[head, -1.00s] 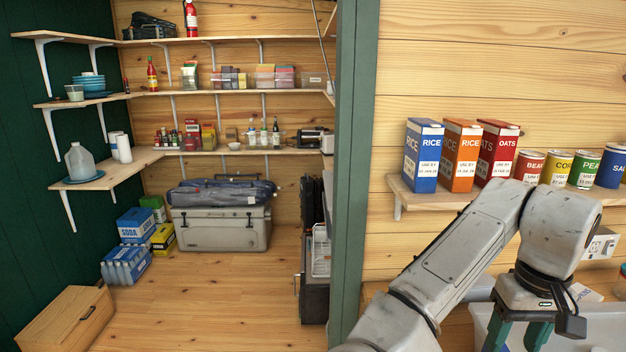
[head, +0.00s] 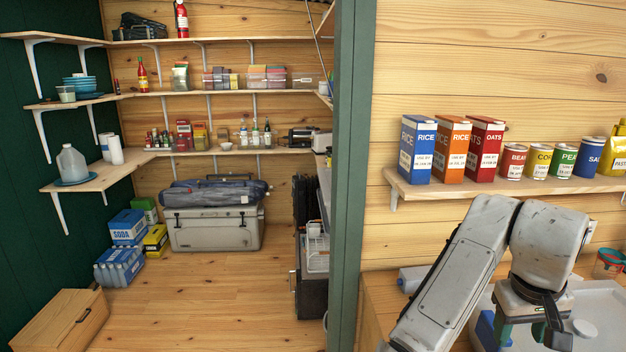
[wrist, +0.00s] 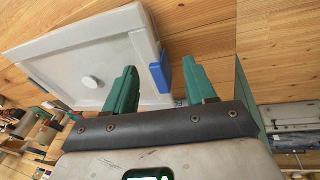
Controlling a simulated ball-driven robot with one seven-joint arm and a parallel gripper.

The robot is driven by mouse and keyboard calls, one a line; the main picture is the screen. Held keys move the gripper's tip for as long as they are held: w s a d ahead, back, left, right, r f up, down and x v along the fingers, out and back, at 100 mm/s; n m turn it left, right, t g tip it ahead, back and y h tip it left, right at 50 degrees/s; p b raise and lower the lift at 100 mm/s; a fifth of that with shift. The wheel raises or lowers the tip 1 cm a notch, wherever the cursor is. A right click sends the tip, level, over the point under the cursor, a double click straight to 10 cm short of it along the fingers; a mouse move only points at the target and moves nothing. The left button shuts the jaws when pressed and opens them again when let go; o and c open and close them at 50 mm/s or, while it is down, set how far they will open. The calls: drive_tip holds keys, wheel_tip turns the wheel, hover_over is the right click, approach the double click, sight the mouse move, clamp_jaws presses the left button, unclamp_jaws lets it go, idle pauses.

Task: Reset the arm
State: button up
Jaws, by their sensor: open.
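My gripper (wrist: 160,88) is open and empty in the wrist view, its two green fingers spread apart. In the head view my arm is at the lower right, bent, with the gripper (head: 522,335) pointing down and its tips partly cut off by the frame. A pale plastic bin with a lid (wrist: 75,65) and a blue latch (wrist: 160,77) lies beyond the fingers in the wrist view. The bin (head: 600,305) also shows below and behind the gripper in the head view. I cannot tell whether the fingers touch it.
A wall shelf (head: 440,186) holds boxes of rice and oats (head: 484,148) and several cans above my arm. A green post (head: 351,170) stands left of the arm. The pantry floor (head: 200,290) is mostly clear, with a cooler (head: 212,228) and a wooden crate (head: 62,322).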

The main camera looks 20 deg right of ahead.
drive_tip(key=s+a+f+n+t+h, duration=0.15)
drive_tip(key=a+f+n+t, duration=0.45)
drive_tip(key=f, duration=0.7)
drive_tip(key=s+a+f+g+y, duration=0.1)
drive_tip(key=s+a+f+y, duration=0.2)
drive_tip(key=a, duration=0.4)
drive_tip(key=s+a+f+g+y, duration=0.1)
drive_tip(key=s+a+f, duration=0.2)
drive_tip(key=a+f, duration=0.3)
drive_tip(key=s+f+m+g+b, duration=0.1)
drive_tip(key=s+f+g+b, duration=0.2)
drive_tip(key=s+f, duration=0.6)
drive_tip(key=shift+s+m+g+b, duration=0.3)
drive_tip(key=shift+s+b, duration=0.5)
drive_tip(key=shift+s+d+f, duration=0.1)
drive_tip(key=shift+s+d, duration=0.05)
drive_tip(key=shift+c, duration=0.2)
